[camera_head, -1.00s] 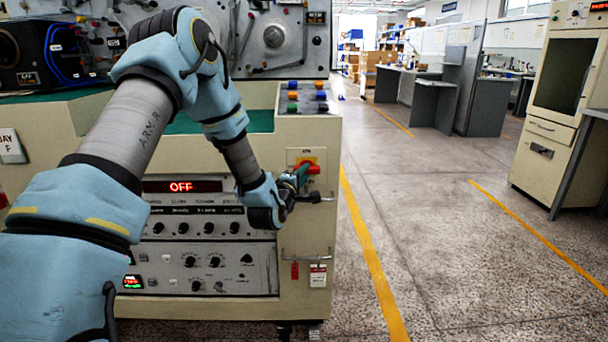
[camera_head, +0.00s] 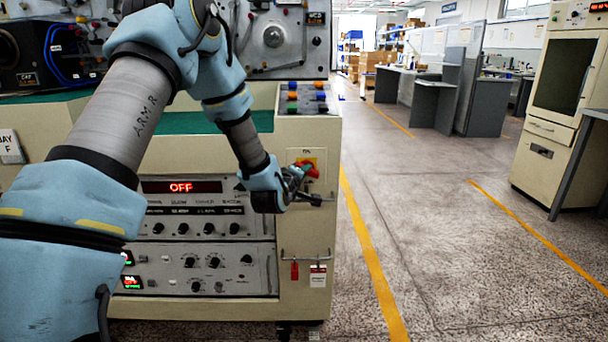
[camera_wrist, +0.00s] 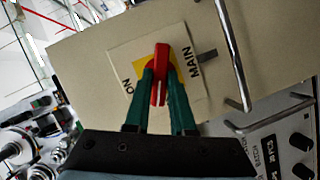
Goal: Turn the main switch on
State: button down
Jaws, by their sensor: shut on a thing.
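The main switch has a red handle (camera_head: 311,170) on a yellow and white plate, on the right part of the cream machine's front. In the wrist view the red handle (camera_wrist: 158,78) stands between the two green fingers of my gripper (camera_wrist: 160,85), which are shut on it. The words ON and MAIN are printed on the plate (camera_wrist: 188,38) on either side of the handle. In the head view my gripper (camera_head: 300,178) is at the switch, and the handle sits tilted there. The red display (camera_head: 181,187) left of the switch reads OFF.
A metal bar handle (camera_wrist: 230,50) runs close beside the switch plate in the wrist view. Coloured buttons (camera_head: 307,96) sit above.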

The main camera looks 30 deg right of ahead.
jog(key=m, duration=0.1)
jog(key=m+y, duration=0.1)
jog(key=shift+d+r+m+y, duration=0.15)
jog(key=shift+m+y, duration=0.15)
jog(key=shift+m, duration=0.1)
jog(key=m+y+p, duration=0.1)
jog(key=m, duration=0.1)
jog(key=m+y+p, duration=0.1)
jog(key=m+y, duration=0.1)
jog(key=m, duration=0.1)
jog(key=shift+s+d+r+t+p, duration=0.15)
jog(key=shift+d+r+t+p, duration=0.05)
jog(key=shift+t+p, duration=0.1)
jog(key=shift+m+y+p, duration=0.45)
jog(key=shift+m+y, duration=0.15)
jog(key=shift+f, duration=0.1)
jog(key=c, duration=0.8)
grip_release()
jog(key=shift+o, duration=0.2)
